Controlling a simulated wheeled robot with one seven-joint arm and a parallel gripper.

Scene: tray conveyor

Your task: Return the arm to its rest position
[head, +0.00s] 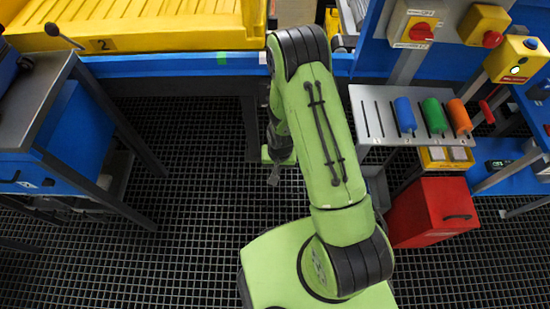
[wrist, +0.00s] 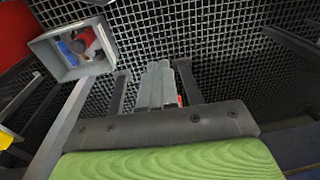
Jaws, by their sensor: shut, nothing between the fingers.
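My green arm rises from my base in the middle of the head view and bends over at the top. My gripper (head: 273,178) hangs low to the left of the upper arm, pointing down over the dark grid floor (head: 200,200). Part of the wrist is hidden behind the arm. In the wrist view my gripper (wrist: 159,72) shows its grey fingers together in the middle, with nothing held between them. The floor grid lies beyond the fingertips.
A yellow tray (head: 150,38) sits on the blue-edged conveyor ahead. A grey slotted shelf (head: 370,110) with blue, green and orange handles and a red box (head: 432,212) stand right. A metal table (head: 30,100) stands left. A grey bin (wrist: 100,66) holds coloured items.

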